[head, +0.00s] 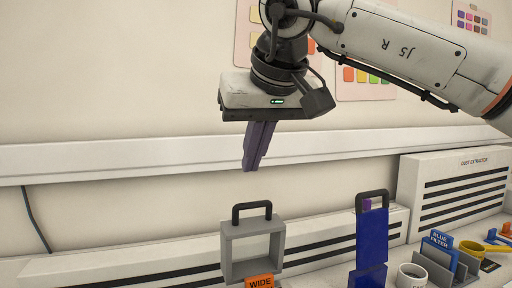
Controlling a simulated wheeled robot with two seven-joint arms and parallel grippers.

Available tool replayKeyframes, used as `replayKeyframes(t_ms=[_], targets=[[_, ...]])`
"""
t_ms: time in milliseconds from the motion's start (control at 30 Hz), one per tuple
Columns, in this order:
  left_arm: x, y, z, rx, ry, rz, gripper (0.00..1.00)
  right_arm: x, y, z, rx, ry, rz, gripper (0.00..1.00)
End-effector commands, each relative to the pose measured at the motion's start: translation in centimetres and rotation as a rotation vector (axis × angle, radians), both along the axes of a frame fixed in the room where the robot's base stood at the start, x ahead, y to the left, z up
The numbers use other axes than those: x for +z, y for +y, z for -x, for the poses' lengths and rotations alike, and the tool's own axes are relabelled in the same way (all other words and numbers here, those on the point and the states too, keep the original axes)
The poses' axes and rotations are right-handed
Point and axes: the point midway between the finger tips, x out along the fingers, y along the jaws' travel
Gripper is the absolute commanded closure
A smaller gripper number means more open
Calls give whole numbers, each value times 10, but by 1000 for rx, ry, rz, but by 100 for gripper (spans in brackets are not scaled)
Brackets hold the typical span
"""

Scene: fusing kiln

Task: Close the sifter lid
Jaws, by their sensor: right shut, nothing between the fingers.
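My right gripper (257,147) is shut and empty, its purple fingers pointing down in front of the wall. It is above and apart from a grey open square frame (227,252) with a black handle on top and an orange tag (260,282) reading "WIDE". Farther right stands an upright blue panel (372,231) with a black handle at its top and another blue piece below it. I cannot tell which of these is the sifter or its lid. Their lower parts are cut off by the picture's bottom edge. My left gripper is not in view.
A white dust extractor (458,163) with black slots stands at the right. Near it are a white round cup (411,277), a grey rack (459,268), a "BLUE FILTER" card (440,240) and yellow tools. A white ledge (120,157) runs along the wall.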

Motion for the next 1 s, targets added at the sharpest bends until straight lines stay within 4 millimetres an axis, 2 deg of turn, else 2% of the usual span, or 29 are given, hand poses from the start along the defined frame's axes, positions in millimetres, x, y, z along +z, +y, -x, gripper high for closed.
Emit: replayKeyframes(t_ms=[33,233,300,533,1000], targets=[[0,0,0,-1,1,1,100,-10,3,-7,1,3,0,100],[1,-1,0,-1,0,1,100,-43,10,-30,1,1,-1,100],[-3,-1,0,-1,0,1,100,-44,6,-17,4,-3,-1,100],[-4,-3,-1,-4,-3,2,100,-50,-1,3,1,0,-3,100],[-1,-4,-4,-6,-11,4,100,-52,-2,8,0,0,-4,100]])
